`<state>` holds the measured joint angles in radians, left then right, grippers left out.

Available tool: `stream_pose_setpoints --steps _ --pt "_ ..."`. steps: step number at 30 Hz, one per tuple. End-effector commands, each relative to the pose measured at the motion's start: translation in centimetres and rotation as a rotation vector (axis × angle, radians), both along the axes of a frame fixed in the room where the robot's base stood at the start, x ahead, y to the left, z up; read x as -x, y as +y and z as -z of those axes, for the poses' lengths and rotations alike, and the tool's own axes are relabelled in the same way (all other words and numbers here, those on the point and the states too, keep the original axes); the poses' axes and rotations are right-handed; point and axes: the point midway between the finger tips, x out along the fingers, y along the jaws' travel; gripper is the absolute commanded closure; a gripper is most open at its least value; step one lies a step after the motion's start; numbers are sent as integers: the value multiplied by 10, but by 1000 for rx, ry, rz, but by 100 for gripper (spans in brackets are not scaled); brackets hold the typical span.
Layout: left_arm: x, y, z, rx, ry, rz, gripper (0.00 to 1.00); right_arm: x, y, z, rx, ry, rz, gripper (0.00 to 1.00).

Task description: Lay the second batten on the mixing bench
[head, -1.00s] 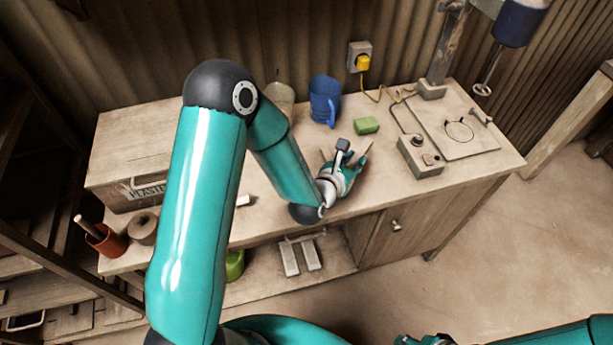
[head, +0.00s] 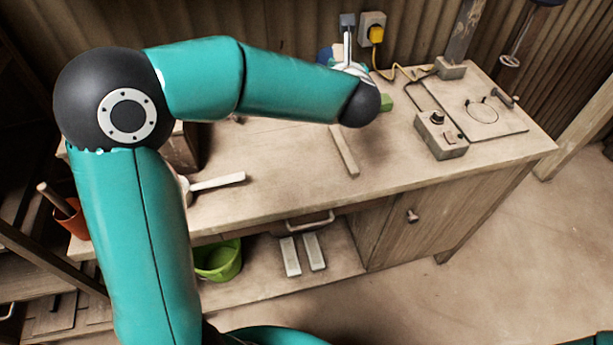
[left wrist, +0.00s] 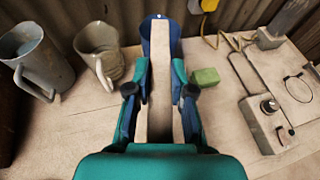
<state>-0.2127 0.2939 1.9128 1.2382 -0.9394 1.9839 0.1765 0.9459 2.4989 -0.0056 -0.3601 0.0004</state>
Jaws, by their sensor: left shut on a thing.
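My left gripper (left wrist: 160,82) is shut on a pale wooden batten (left wrist: 160,105), which runs forward between its fingers in the left wrist view. The batten's far end shows in front of the blue jug (left wrist: 152,45). In the head view my arm hides most of this gripper, near the blue jug at the back. Another pale batten (head: 345,152) lies on the mixing bench (head: 270,175), in front of my wrist; its back end is near my forearm. I cannot tell whether the held batten touches anything. My right gripper is out of view.
A green sponge (left wrist: 205,77), a clear jug (left wrist: 100,50) and a grey jug (left wrist: 32,60) stand near the bench's back. A control box (head: 440,135) and a board (head: 480,120) are at right. A pale-handled tool (head: 218,182) lies at left. The front middle is clear.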

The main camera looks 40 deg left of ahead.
Motion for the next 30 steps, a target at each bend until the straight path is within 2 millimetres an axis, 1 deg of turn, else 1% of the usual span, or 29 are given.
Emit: stream_pose_setpoints --steps 1,3,6,9,12,15,17,20,23,30 --pt "9 6 8 6 -14 -64 100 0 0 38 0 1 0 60" --pt "25 14 2 6 -10 -143 100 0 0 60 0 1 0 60" --pt "49 20 0 5 -4 -219 100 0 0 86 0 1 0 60" --pt "69 23 1 3 -1 -257 100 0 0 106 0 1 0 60" --pt "83 21 2 2 1 -268 100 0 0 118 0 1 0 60" --pt "91 20 3 -1 4 -269 100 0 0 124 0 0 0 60" --pt "94 20 6 -2 5 -270 100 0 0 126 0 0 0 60" --pt "95 20 17 -3 8 -271 100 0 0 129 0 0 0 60" --pt "95 20 39 -5 11 -270 100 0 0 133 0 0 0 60" --pt "95 20 105 -6 13 -269 100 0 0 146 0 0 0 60"
